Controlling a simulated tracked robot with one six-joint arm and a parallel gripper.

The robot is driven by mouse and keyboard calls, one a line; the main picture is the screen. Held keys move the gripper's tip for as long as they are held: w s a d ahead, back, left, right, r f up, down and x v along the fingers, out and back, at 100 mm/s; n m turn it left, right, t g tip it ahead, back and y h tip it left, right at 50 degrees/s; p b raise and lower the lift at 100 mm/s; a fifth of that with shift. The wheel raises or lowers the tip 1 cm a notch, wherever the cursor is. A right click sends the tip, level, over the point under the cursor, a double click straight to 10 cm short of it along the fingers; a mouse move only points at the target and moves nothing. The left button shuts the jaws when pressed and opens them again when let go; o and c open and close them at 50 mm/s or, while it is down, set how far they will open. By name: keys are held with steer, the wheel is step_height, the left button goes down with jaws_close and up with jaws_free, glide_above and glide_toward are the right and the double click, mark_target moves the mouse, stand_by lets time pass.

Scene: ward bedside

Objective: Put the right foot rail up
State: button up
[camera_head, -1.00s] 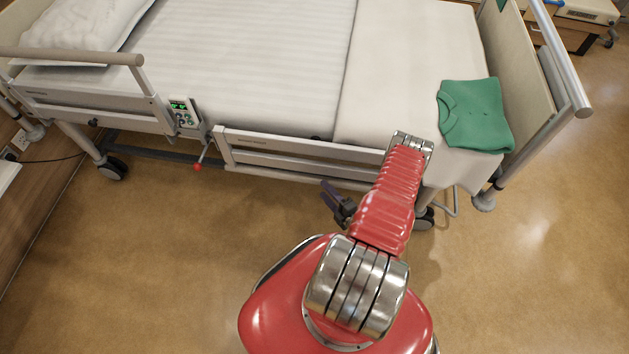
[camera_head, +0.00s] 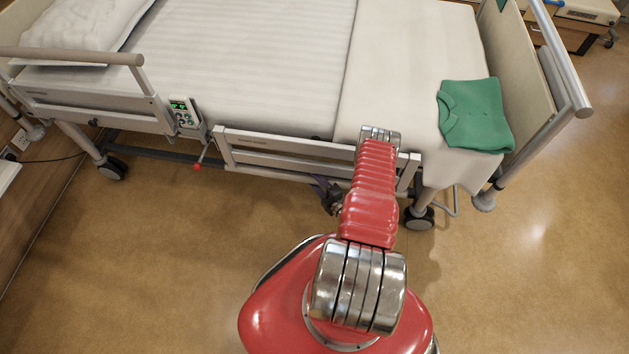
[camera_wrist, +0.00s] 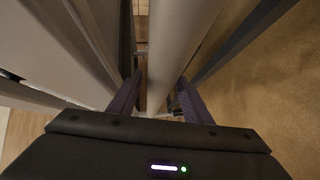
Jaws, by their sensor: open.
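The foot rail (camera_head: 285,147) on the near side of the bed hangs lowered, its pale bars alongside the mattress edge. My gripper (camera_head: 326,192) is low against the outside of this rail, partly hidden behind my red arm. In the wrist view my gripper (camera_wrist: 158,80) is open, with dark purple fingers apart. A long pale bar (camera_wrist: 178,45) runs between and beyond the fingers. I cannot tell whether either finger touches it.
The head rail (camera_head: 75,55) stands raised at the left. A control panel with green lights (camera_head: 184,112) and a red-tipped lever (camera_head: 198,166) sit between the rails. Green folded clothing (camera_head: 474,115) lies on the bed's foot end. The floor in front is clear.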

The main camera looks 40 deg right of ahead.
steer(key=shift+c, duration=0.3)
jaws_close()
steer(key=shift+a, duration=0.25)
steer(key=shift+d, duration=0.15)
steer(key=shift+s, duration=0.15)
